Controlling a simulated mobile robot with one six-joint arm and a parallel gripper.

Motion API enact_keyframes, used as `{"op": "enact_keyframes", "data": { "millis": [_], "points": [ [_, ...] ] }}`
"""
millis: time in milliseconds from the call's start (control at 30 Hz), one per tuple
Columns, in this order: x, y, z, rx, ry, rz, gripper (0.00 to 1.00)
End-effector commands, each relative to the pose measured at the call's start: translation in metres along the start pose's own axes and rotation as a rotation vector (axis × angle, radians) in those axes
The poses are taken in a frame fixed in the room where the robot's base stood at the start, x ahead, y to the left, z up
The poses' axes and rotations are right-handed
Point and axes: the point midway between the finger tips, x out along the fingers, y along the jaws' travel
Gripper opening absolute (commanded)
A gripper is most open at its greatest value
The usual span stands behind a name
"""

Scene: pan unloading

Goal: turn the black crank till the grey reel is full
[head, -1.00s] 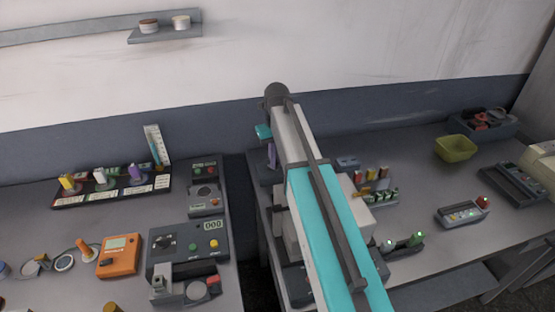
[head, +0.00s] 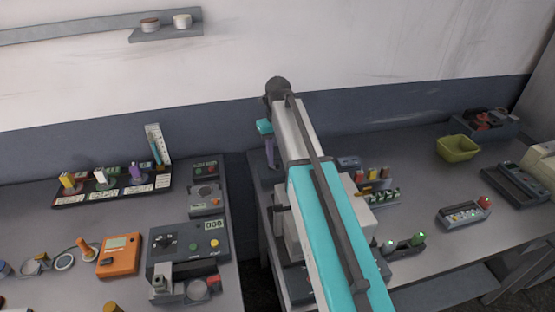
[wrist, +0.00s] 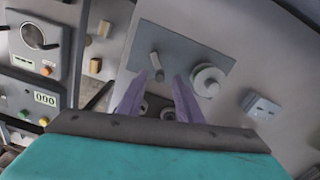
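My gripper (wrist: 160,80) shows in the wrist view with its two purple fingers apart and nothing held between them. Ahead of the fingertips lies a blue-grey plate (wrist: 190,47). A small upright grey post (wrist: 157,66), perhaps the crank's handle, stands on the plate around the gap between the fingertips. I cannot tell whether a finger touches it. A pale grey round reel (wrist: 208,80) sits just right of the right finger. How full it is cannot be made out. In the head view my arm hides most of this device, and my gripper's purple finger (head: 270,153) shows beside the arm.
A grey box with a socket (wrist: 262,106) lies right of the reel. Devices with a counter (head: 212,225) and an orange meter (head: 118,256) stand on the left table. A yellow-green bin (head: 457,148) stands on the right table. A gap separates the tables.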

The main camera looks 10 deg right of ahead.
Motion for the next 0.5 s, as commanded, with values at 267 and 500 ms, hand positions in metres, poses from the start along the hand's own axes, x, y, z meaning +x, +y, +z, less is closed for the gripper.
{"op": "enact_keyframes", "data": {
  "millis": [267, 500],
  "points": [
    [-0.030, 0.000, 0.001, 0.000, -0.003, 0.000, 0.33],
    [-0.058, 0.000, 0.001, 0.000, -0.002, 0.000, 0.33]
  ]
}}
